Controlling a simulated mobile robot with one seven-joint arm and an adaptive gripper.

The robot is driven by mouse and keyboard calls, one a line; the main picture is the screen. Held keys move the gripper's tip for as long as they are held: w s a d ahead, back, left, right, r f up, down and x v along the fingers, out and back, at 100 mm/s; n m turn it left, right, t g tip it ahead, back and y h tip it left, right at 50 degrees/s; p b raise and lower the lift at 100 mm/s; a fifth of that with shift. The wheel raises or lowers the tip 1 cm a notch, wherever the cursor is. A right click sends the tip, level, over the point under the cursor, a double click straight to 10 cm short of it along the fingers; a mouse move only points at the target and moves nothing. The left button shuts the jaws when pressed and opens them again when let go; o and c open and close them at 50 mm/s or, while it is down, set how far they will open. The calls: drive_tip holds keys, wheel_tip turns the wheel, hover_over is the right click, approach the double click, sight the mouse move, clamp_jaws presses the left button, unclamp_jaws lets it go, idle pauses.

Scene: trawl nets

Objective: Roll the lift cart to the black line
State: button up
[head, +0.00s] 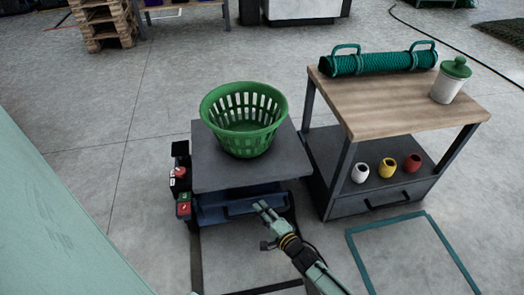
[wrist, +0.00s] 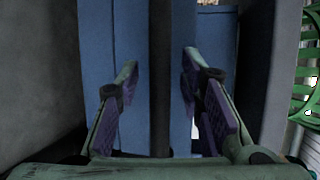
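The lift cart has a grey top (head: 210,165), a blue body (head: 215,210) and a black handle bar on its near side. A green slatted basket (head: 243,120) stands on its top. My gripper (head: 264,208) is at the handle's right part. In the wrist view my gripper (wrist: 160,75) is open, its two fingers apart on either side of the dark handle bar (wrist: 160,110), with the blue body behind. Neither finger clearly touches the bar. Black lines (head: 196,262) mark the floor in front of the cart.
A control box (head: 181,180) with red and green buttons is on the cart's left. A wood-topped workbench (head: 385,105) stands close on the right, with a green net roll (head: 378,62) on it. A teal floor outline (head: 365,262) lies before it. Floor at left is clear.

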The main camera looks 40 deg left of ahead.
drive_tip(key=shift+c, duration=0.2)
clamp_jaws()
idle(0.6)
